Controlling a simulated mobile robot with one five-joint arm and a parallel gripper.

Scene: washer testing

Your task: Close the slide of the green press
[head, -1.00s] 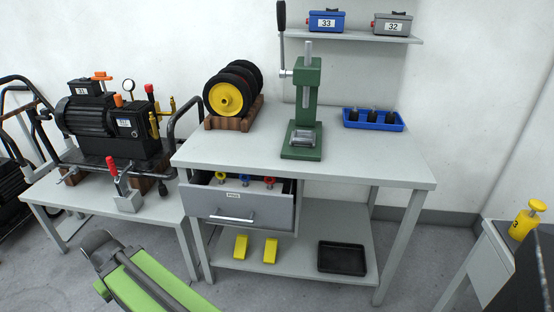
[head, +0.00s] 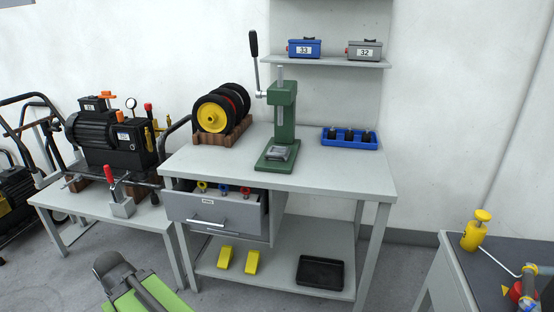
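The green press (head: 284,115) stands upright on the grey workbench (head: 345,178), with a black-handled lever (head: 254,50) at its upper left. Its metal slide (head: 278,153) sits low at the front on the green base (head: 270,165). I cannot tell how far the slide stands out. My gripper is not in view; part of my green and grey arm shows at the bottom left, well below and in front of the bench.
The bench drawer (head: 217,212) stands open. A wheel set (head: 214,116) and a blue tray (head: 350,145) flank the press. A black tray (head: 320,272) and yellow wedges (head: 225,257) lie on the lower shelf. Another table (head: 440,270) stands at right. Floor shows in front.

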